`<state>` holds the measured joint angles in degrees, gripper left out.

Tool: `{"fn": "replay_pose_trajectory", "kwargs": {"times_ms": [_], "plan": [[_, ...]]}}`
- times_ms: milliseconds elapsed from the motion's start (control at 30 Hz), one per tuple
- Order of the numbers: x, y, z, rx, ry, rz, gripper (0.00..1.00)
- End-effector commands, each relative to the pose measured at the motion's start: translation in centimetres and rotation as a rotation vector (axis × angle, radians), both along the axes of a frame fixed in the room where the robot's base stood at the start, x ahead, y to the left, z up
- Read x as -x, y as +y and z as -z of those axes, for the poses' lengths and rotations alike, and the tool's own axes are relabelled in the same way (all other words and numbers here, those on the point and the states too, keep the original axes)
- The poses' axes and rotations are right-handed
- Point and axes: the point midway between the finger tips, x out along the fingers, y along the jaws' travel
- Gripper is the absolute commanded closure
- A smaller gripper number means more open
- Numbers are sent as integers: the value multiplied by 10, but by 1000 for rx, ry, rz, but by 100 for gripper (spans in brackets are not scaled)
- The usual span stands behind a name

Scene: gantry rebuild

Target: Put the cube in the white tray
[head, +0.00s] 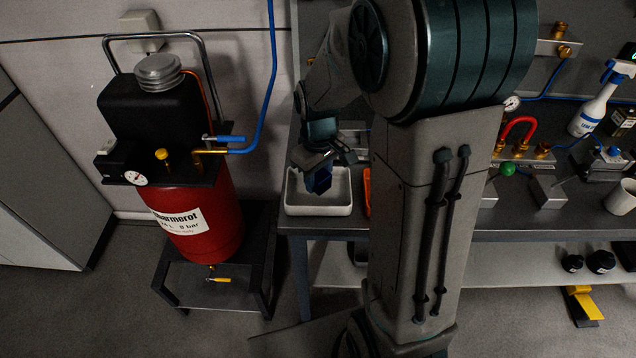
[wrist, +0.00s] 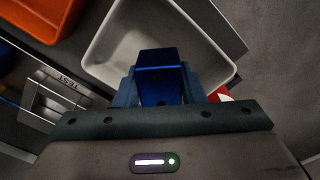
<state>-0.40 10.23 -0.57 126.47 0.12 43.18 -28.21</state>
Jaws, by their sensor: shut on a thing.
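The blue cube (wrist: 158,82) is between the fingers of my gripper (wrist: 160,92) in the wrist view. My gripper is shut on it. In the head view the cube (head: 319,181) shows dark blue below my gripper (head: 322,165), in front of the white tray. The white tray (head: 318,210) sits on the bench near its left end. The wrist view shows the tray (wrist: 103,62) beyond the cube, with its bare floor visible. The cube appears over the tray; its exact height cannot be told.
An orange bin (wrist: 40,18) lies beside the tray. A red tank (head: 200,225) on a black stand is left of the bench (head: 400,232). Valves, a spray bottle (head: 598,98) and a white mug (head: 622,196) are at the right.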

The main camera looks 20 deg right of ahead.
Motion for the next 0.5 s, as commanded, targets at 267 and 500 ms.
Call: {"fn": "replay_pose_trajectory", "kwargs": {"times_ms": [267,500], "plan": [[0,0,30,0,2,-1,98],[0,0,31,0,1,-1,98]]}}
